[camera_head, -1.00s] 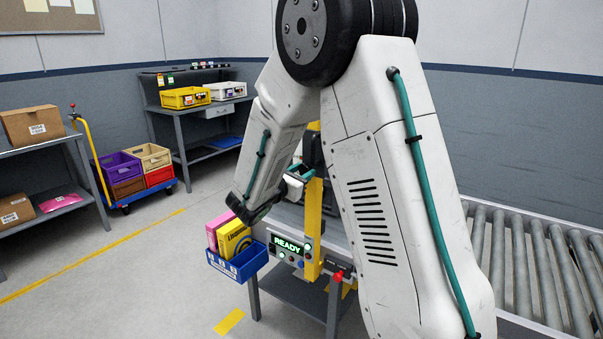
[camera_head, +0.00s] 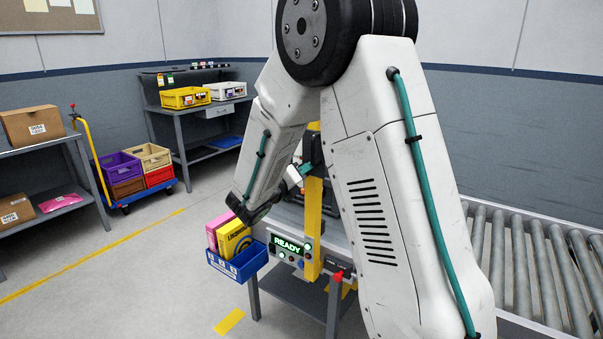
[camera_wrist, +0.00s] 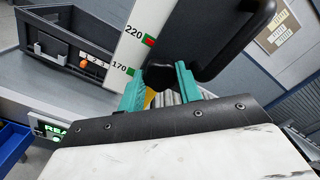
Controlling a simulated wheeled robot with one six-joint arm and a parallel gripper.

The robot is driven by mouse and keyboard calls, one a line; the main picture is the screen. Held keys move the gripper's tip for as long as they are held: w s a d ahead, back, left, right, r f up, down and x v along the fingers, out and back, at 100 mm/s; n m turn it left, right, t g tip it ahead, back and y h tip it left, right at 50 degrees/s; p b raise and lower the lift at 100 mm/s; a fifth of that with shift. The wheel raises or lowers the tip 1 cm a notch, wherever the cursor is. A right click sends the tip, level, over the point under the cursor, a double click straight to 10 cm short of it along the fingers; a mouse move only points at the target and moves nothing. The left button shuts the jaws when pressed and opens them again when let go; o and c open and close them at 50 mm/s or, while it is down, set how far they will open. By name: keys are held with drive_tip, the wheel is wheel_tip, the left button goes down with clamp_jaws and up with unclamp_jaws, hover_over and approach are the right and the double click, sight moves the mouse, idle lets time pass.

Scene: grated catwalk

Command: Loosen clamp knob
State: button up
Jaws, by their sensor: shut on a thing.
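The clamp knob (camera_wrist: 159,77) is black and sits between the teal fingers of my gripper (camera_wrist: 160,72) in the wrist view. My gripper is shut on it. The knob lies against a white scale (camera_wrist: 150,28) marked 220 and 170, beside a black clamp block (camera_wrist: 225,40). In the head view, my gripper (camera_head: 305,170) is at the yellow upright (camera_head: 314,225), near its black part. My own arm hides the knob there.
A lit READY panel (camera_head: 286,245) is on the bench front below. A blue bin (camera_head: 238,262) with boxes hangs left of it. A dark bin (camera_wrist: 75,58) stands left of the scale. A roller conveyor (camera_head: 530,260) is at right.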

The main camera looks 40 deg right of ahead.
drive_tip(key=shift+n, duration=4.6)
drive_tip(key=o, duration=1)
drive_tip(key=v, duration=0.7)
drive_tip(key=shift+a, duration=0.4)
drive_tip(key=shift+s, duration=0.1)
